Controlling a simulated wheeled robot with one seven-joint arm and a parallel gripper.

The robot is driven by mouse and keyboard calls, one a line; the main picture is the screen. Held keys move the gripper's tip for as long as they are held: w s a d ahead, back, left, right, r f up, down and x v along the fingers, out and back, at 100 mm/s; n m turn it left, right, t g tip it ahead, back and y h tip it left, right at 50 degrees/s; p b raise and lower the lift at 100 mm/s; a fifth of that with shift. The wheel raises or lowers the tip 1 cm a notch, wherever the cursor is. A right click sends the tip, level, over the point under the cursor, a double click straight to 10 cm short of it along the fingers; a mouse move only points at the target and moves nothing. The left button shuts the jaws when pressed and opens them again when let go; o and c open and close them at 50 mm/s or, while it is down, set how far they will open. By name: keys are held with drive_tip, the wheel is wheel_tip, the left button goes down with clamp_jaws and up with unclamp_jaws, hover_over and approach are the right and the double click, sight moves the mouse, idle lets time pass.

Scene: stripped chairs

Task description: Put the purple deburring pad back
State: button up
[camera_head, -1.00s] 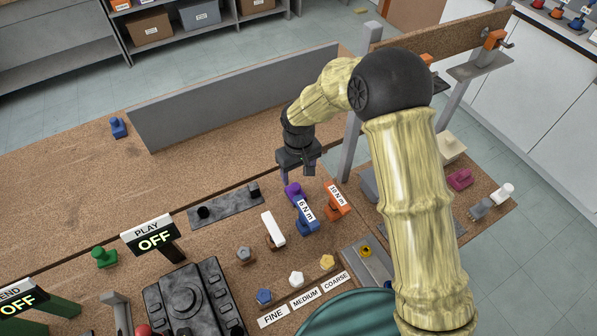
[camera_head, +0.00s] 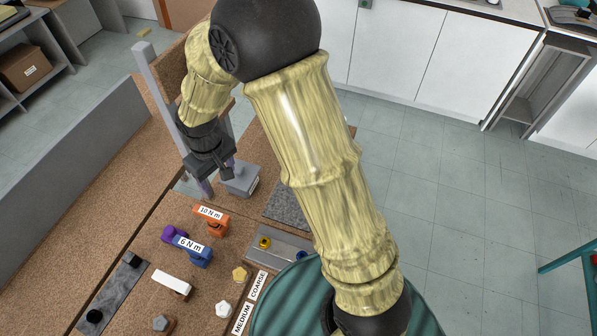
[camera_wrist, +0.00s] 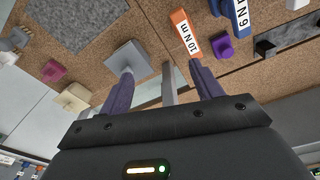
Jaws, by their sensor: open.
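The purple piece (camera_head: 173,235), which looks like the deburring pad, sits on the brown workbench (camera_head: 150,262) beside the blue 6 N m tool (camera_head: 192,251). It also shows in the wrist view (camera_wrist: 221,46), beyond my fingers and to the right. My gripper (camera_head: 218,176) is open and empty, its dark purple-grey fingers spread. It hangs above the bench near a grey block (camera_head: 240,181), away from the purple piece. In the wrist view my gripper (camera_wrist: 160,72) has the grey block (camera_wrist: 125,57) near its left finger.
An orange 10 N m tool (camera_head: 211,221) lies between my gripper and the purple piece. A grey post (camera_head: 157,90) and a long grey panel (camera_head: 75,165) stand close by. A white block (camera_head: 171,284) and MEDIUM and COARSE labels (camera_head: 257,285) are nearer. A magenta piece (camera_wrist: 52,71) sits left in the wrist view.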

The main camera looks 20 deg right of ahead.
drive_tip(key=s+d+r+m, duration=0.2)
drive_tip(key=s+d, duration=0.1)
drive_tip(key=d, duration=0.3)
drive_tip(key=s+d+r+m+t, duration=0.1)
drive_tip(key=s+d+r+m, duration=0.1)
drive_tip(key=s+d, duration=0.2)
drive_tip(key=s+d+r+m, duration=0.2)
drive_tip(key=s+d, duration=0.2)
drive_tip(key=d, duration=0.5)
drive_tip(key=shift+m+t, duration=0.3)
drive_tip(key=shift+w+d, duration=0.1)
